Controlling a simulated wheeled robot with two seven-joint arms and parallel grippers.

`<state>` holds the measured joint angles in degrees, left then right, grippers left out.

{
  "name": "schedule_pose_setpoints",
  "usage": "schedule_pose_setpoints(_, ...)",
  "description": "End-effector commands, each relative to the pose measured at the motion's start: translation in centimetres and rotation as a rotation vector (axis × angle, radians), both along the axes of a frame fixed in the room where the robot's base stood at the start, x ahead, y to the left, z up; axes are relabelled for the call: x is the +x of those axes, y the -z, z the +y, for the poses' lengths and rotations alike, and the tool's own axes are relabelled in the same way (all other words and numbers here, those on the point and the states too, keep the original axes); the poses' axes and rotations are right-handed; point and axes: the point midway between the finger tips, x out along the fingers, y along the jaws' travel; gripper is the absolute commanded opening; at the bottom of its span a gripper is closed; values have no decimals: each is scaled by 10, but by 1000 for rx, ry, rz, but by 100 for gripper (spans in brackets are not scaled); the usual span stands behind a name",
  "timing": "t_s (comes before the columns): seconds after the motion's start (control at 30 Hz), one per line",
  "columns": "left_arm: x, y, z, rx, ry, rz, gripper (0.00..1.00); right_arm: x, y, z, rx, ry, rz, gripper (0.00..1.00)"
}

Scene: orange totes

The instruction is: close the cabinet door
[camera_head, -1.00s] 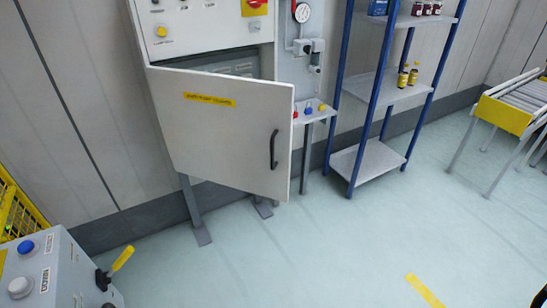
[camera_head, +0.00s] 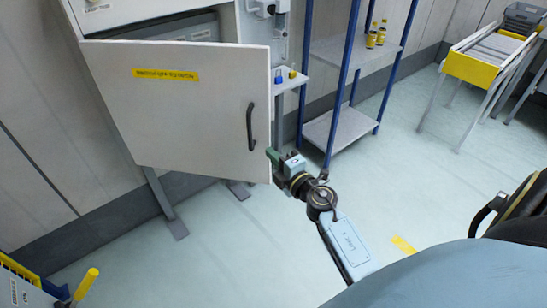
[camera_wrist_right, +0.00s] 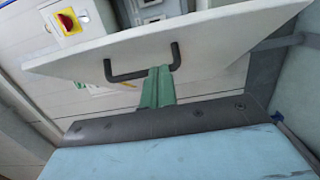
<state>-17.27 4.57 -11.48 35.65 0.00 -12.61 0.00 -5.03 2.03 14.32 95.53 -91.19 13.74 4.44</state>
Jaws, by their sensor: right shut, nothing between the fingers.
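The cabinet door (camera_head: 185,105) is a white panel with a yellow label and a black handle (camera_head: 250,127) near its right edge. It stands ajar, with the grey cabinet interior (camera_head: 180,28) showing above it. My right gripper (camera_head: 271,155) is at the lower right edge of the door, below the handle. In the right wrist view its green fingers (camera_wrist_right: 159,72) are shut and empty, reaching to the handle (camera_wrist_right: 140,76) on the door (camera_wrist_right: 215,40). I cannot tell whether they touch it. My left gripper is not in view.
A blue-post shelf rack (camera_head: 345,125) stands right of the cabinet, with bottles on its upper shelf. A small ledge with padlocks (camera_head: 288,80) sits between them. A roller conveyor (camera_head: 485,65) is at the far right. The floor before the door is clear.

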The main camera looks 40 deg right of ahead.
Motion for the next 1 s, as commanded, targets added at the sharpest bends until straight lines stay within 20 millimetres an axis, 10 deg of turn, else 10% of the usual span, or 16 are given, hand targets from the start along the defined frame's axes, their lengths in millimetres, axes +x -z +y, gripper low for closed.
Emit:
schedule_pose_setpoints(0.4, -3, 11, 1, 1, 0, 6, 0, 63, 1, 0, 2, 0, 0, 0)
schedule_pose_setpoints(1.0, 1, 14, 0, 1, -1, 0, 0, 69, 1, -6, 0, -4, 1, 0)
